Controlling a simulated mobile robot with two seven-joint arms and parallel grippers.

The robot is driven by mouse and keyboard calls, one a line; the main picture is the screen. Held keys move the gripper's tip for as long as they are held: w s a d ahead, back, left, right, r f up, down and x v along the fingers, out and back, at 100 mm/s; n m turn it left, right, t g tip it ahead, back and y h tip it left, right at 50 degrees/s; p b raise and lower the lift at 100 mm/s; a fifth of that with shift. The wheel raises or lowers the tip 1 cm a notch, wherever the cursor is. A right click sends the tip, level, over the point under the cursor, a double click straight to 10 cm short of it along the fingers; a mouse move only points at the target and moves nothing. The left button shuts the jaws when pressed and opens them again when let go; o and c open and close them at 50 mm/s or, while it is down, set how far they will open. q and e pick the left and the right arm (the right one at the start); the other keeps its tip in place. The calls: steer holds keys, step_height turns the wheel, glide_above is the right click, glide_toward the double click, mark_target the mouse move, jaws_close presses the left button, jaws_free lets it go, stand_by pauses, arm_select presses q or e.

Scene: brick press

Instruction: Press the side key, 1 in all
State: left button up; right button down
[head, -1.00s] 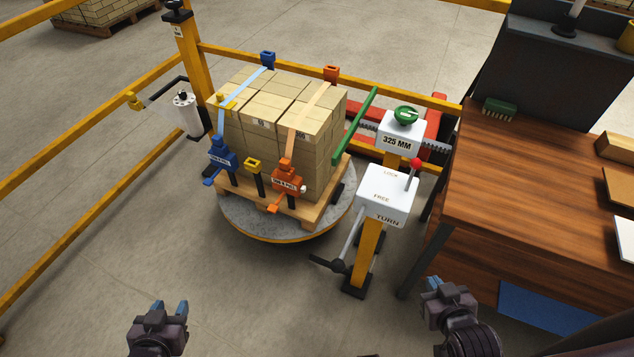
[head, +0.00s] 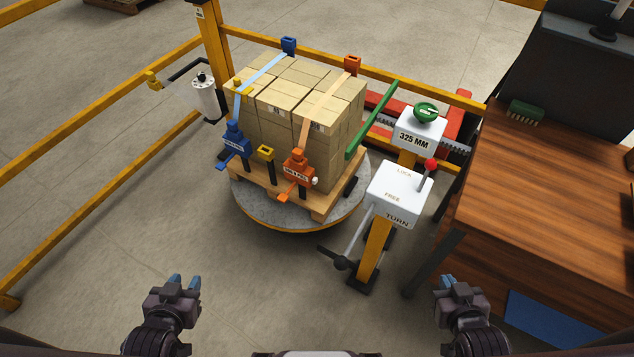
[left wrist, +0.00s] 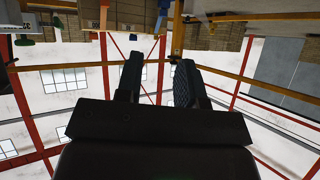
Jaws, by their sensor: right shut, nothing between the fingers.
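I see no part clearly marked as a side key. A brick stack (head: 275,122) stands strapped on a pallet on a round turntable (head: 262,211). A white control box (head: 398,195) reads LOCK, FREE and TURN; a red-knobbed lever (head: 430,168) is at its right side and a crank (head: 340,262) at its lower left. Behind it is a white 325 MM box (head: 414,138) with a green handwheel (head: 426,111). My left gripper (head: 185,281) is open and empty, its fingers apart in the left wrist view (left wrist: 158,80). My right gripper (head: 454,282) is shut and empty. Both are well short of the equipment.
A blue ratchet (head: 234,143) and an orange ratchet (head: 298,167) hold the straps. A wooden bench (head: 545,190) with a green brush (head: 526,109) stands at the right. Yellow rails (head: 110,165) run along the left and back.

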arm_select(q)
steer(key=shift+w+d+r, duration=0.1)
steer(key=shift+w+d, duration=0.05)
jaws_close()
stand_by(1.3)
